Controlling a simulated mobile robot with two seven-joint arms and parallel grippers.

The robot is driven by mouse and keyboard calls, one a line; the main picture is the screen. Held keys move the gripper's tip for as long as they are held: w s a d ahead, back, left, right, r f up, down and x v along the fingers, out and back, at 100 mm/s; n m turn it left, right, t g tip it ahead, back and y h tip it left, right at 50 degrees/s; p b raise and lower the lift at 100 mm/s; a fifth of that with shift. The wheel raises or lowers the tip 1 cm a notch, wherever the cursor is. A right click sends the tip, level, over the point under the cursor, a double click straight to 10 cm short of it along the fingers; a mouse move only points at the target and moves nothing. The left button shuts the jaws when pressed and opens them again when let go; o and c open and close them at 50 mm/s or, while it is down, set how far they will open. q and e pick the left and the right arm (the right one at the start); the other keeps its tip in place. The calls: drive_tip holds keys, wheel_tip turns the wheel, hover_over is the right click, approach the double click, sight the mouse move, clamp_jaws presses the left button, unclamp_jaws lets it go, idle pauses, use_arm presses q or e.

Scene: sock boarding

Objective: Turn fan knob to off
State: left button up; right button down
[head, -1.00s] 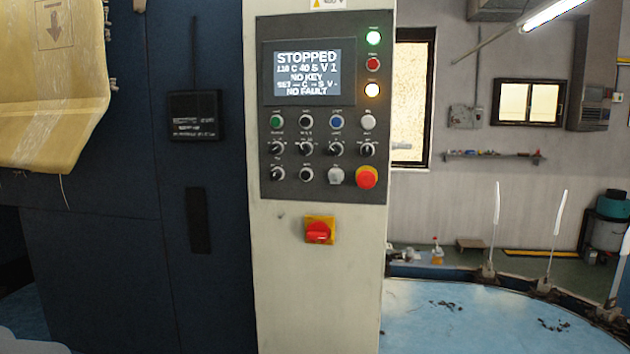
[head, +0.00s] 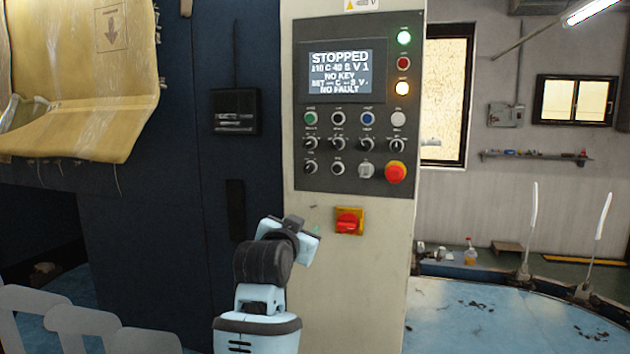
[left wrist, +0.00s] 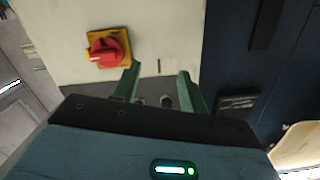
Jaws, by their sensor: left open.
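The control panel (head: 407,50) on the cream column holds two rows of small black knobs with white markings, including one at the upper row's left end (head: 309,143). The labels are too small to read, so I cannot tell which is the fan knob or its setting. Its screen (head: 341,72) reads STOPPED, NO KEY and NO FAULT. My left gripper (head: 303,232) is below the panel, left of the red rotary switch (head: 348,221). In the left wrist view, its two green fingers (left wrist: 160,82) are apart with nothing gripped. My right gripper is not in view.
A red emergency button (head: 396,173) sits at the panel's lower right. A black box (head: 235,112) is on the dark cabinet to the left. A yellowish sheet (head: 75,80) hangs at the upper left. A round blue table (head: 480,325) is at the lower right.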

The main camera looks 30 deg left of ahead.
use_arm(q)
drive_tip(key=t, duration=0.1)
approach(307, 169)
drive_tip(key=shift+n, duration=0.3)
drive_tip(key=shift+x, duration=4.45)
clamp_jaws()
drive_tip(key=shift+n, duration=0.3)
drive_tip(key=n, duration=0.5)
drive_tip(key=shift+n, duration=0.3)
drive_tip(key=n, duration=0.5)
drive_tip(key=shift+n, duration=0.4)
